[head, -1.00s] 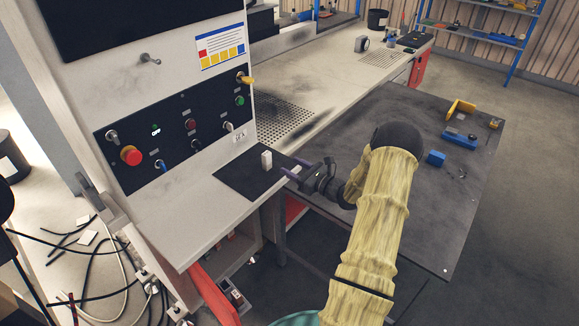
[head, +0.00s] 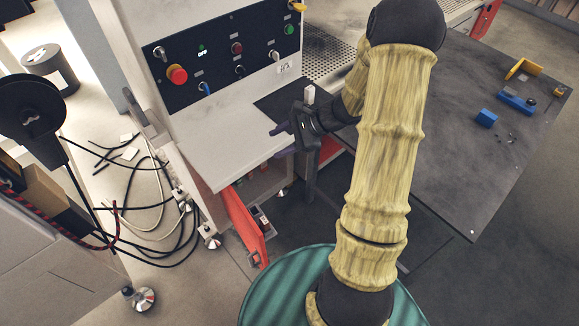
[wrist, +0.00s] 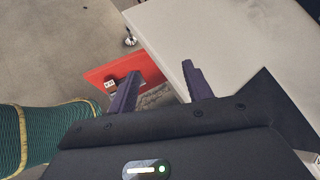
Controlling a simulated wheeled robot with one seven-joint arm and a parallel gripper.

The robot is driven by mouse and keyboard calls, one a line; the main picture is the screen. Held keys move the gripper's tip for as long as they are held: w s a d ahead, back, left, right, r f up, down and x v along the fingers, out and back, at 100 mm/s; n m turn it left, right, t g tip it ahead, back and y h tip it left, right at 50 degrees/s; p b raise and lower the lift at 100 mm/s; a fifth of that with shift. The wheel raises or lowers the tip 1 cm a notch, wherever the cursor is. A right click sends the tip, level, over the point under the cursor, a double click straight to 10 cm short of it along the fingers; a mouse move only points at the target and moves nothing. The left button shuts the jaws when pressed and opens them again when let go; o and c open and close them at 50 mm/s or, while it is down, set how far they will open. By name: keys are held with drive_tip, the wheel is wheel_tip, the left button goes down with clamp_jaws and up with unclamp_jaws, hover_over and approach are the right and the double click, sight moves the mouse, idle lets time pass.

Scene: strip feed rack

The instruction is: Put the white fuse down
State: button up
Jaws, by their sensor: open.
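The white fuse (head: 310,94) stands upright on the black mat (head: 272,104) on the pale bench, in the head view. My gripper (head: 278,140) is open and empty at the bench's front edge, to the left of the fuse and nearer to me, apart from it. In the wrist view the two purple fingers (wrist: 160,76) are spread with nothing between them. They point past the bench edge toward the floor and a red panel. I cannot make out the fuse in the wrist view.
A control panel (head: 225,62) with a red button and switches rises behind the bench (head: 235,145). A red door (head: 243,222) hangs open below it. Cables (head: 150,190) lie on the floor at left. A dark table (head: 440,180) with blue parts stands at right.

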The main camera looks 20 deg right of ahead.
drive_tip(key=s+a+r+n+h, duration=0.1)
drive_tip(key=s+r+n+h, duration=0.1)
drive_tip(key=s+n, duration=0.3)
drive_tip(key=s+a+r+n+g+h, duration=0.1)
drive_tip(key=s+r+n+h, duration=0.1)
drive_tip(key=s+n+h, duration=0.2)
drive_tip(key=s+a+r+n+h, duration=0.1)
drive_tip(key=s+r+n+h, duration=0.2)
drive_tip(key=n, duration=0.6)
drive_tip(key=s, duration=0.2)
drive_tip(key=shift+s+a+h, duration=0.3)
drive_tip(key=shift+s+h, duration=0.1)
